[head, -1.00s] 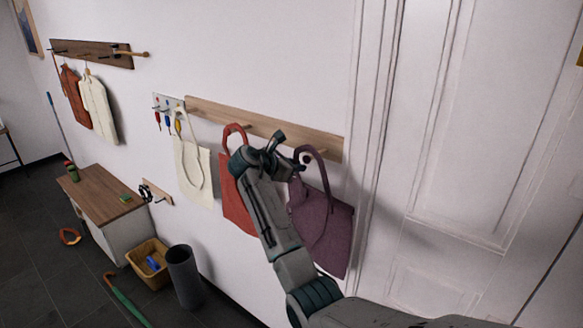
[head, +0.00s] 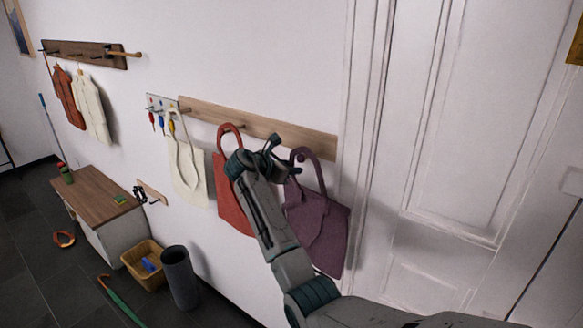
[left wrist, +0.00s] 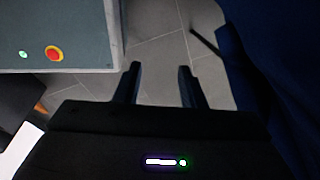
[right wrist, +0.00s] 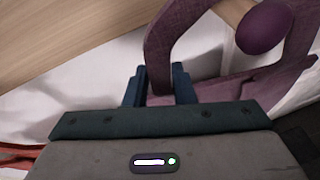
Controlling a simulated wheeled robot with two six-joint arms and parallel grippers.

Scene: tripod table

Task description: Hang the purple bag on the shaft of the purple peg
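The purple bag (head: 318,225) is at the right end of the light wooden rail (head: 225,118), in front of the white wall. Its handle loop (right wrist: 160,45) passes around the purple peg, whose round purple knob (right wrist: 262,30) and pale wooden shaft (right wrist: 232,10) show inside the loop. My right gripper (head: 284,154) is at the left strand of the handle; in the right wrist view its fingers (right wrist: 160,80) close on that strand. Whether the handle rests on the shaft is unclear. My left gripper (left wrist: 160,75) is open and empty above the grey floor.
A red bag (head: 230,195) and a cream bag (head: 187,170) hang on the left of the purple bag. A white door (head: 460,120) is at the right. A bench (head: 100,195), yellow basket (head: 140,255) and dark bin (head: 180,275) stand lower left.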

